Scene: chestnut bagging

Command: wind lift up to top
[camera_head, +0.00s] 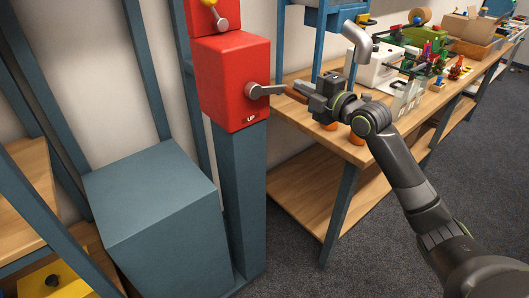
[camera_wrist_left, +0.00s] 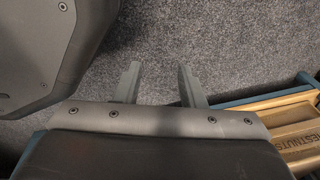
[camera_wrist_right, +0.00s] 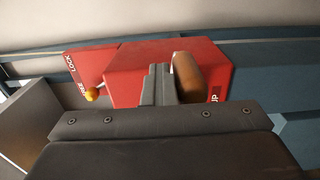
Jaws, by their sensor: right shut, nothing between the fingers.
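A red winch box (camera_head: 235,80) marked UP sits on a blue post (camera_head: 243,190). Its grey crank arm (camera_head: 266,90) points right and ends in a brown handle (camera_head: 296,96). My right gripper (camera_head: 312,90) is at the handle. In the right wrist view its fingers (camera_wrist_right: 162,85) are together, with the brown handle (camera_wrist_right: 188,78) beside them, not between them; I cannot tell if they touch. A lever with a yellow knob (camera_wrist_right: 92,95) is by the FREE label on a red plate (camera_wrist_right: 85,68). In the left wrist view, my left gripper (camera_wrist_left: 160,85) is open and empty above the carpet.
A blue-grey block (camera_head: 150,190) stands left of the post. A wooden workbench (camera_head: 300,122) with machines and small items runs right, close behind my right arm. Wooden shelving (camera_head: 25,190) is at left. Carpet (camera_head: 380,225) is clear at lower right.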

